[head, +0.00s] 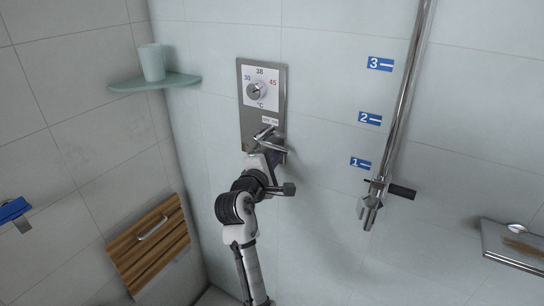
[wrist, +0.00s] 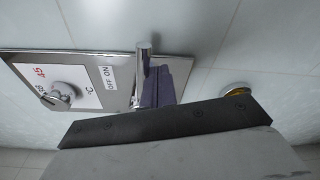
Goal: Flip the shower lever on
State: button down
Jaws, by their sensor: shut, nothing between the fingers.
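The shower panel (head: 246,118) is a grey metal plate on the tiled wall, with a small OFF ON label (head: 270,120) below its dial. The chrome shower lever (head: 264,132) sticks out below that label; it also shows in the wrist view (wrist: 143,72). I cannot tell whether it points to OFF or ON. My gripper (head: 279,156) is at the lower right of the panel, just below the lever. In the wrist view its dark fingers (wrist: 160,86) are shut and empty, right beside the lever. Whether they touch it is unclear.
A temperature dial (head: 256,91) sits above the lever. A chrome rail (head: 405,95) with a shower holder stands to the right. A corner shelf (head: 155,83) with a cup (head: 152,62) is at upper left, a wooden folding seat (head: 150,243) at lower left.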

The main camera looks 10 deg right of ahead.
jog(key=shift+r+n+p, duration=0.3)
jog(key=shift+n, duration=0.2)
jog(key=shift+r, duration=0.15)
jog(key=shift+d, duration=0.1)
jog(key=f+b, duration=0.2)
jog(key=f, duration=0.1)
jog(key=f+b, duration=0.1)
jog(key=f, duration=0.1)
jog(key=shift+w+d+f, duration=0.15)
jog(key=shift+w, duration=0.1)
jog(key=a+r+b+v, duration=0.1)
jog(key=b+v, duration=0.1)
jog(key=v, duration=0.8)
jog(key=shift+w+r, duration=0.4)
